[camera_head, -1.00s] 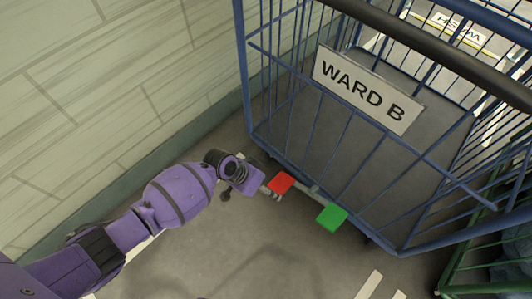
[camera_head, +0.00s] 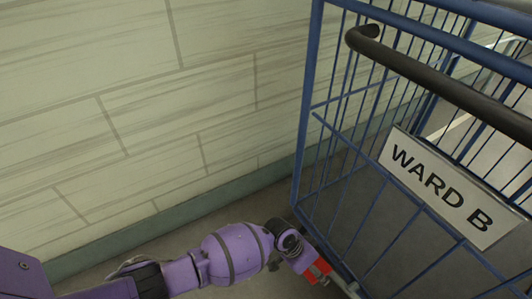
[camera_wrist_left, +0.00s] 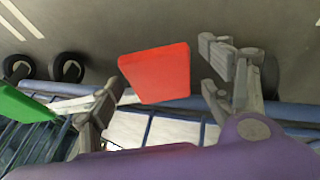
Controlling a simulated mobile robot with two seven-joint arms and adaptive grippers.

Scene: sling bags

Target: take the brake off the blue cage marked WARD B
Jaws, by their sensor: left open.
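The blue cage (camera_head: 309,120) with the WARD B sign (camera_head: 440,188) stands at the right of the head view. The red pedal (camera_wrist_left: 157,73) at its foot shows large in the left wrist view, and partly behind my gripper in the head view (camera_head: 311,277). My left gripper (camera_head: 316,270) is open at the red pedal, with one finger on each side of it in the wrist view. I cannot tell whether either finger touches it. The green pedal (camera_wrist_left: 20,106) is at the wrist view's left edge. My right gripper is not in view.
A pale tiled wall (camera_head: 130,110) with a grey-green skirting (camera_head: 150,232) runs close along the cage's left side. The cage's dark push handle (camera_head: 450,85) crosses above the sign.

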